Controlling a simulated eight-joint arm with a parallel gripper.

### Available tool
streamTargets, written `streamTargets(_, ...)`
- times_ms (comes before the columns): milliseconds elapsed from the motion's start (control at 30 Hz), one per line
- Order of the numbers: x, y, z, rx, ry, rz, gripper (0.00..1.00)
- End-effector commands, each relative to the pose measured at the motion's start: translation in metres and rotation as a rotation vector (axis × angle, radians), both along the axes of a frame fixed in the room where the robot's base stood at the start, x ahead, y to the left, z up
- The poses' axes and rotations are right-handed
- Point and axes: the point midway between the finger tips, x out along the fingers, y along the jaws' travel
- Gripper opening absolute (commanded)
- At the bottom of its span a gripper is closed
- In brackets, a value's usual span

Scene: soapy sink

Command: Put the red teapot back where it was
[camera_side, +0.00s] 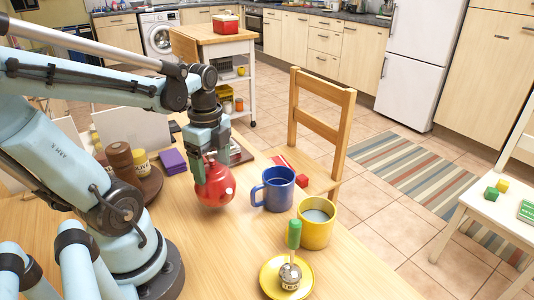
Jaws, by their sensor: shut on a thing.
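The red teapot (216,190) is in the middle of the side view, above or on the wooden table (225,255). My gripper (211,160) points down from above and is shut on the teapot's upper part. The fingers hide some of the teapot's top. The teapot looks roughly upright. I cannot tell for sure whether its base touches the table.
A blue mug (265,194) stands close to the teapot's right, with a yellow mug (316,234) beyond it. A purple block (172,160) and a brown round tray (152,187) lie left.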

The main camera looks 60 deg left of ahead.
Motion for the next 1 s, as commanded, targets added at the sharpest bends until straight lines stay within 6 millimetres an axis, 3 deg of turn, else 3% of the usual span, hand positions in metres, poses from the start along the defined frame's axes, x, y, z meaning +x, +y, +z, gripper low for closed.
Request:
streamTargets(300, 0.000, 0.000, -0.028, 0.000, 0.000, 0.000, 0.00)
streamTargets(767, 0.000, 0.000, -0.033, 0.000, 0.000, 0.000, 0.00)
streamTargets(800, 0.000, 0.000, -0.033, 0.000, 0.000, 0.000, 0.81)
streamTargets(933, 0.000, 0.000, -0.033, 0.000, 0.000, 0.000, 1.00)
streamTargets(1000, 0.000, 0.000, -0.033, 0.000, 0.000, 0.000, 1.00)
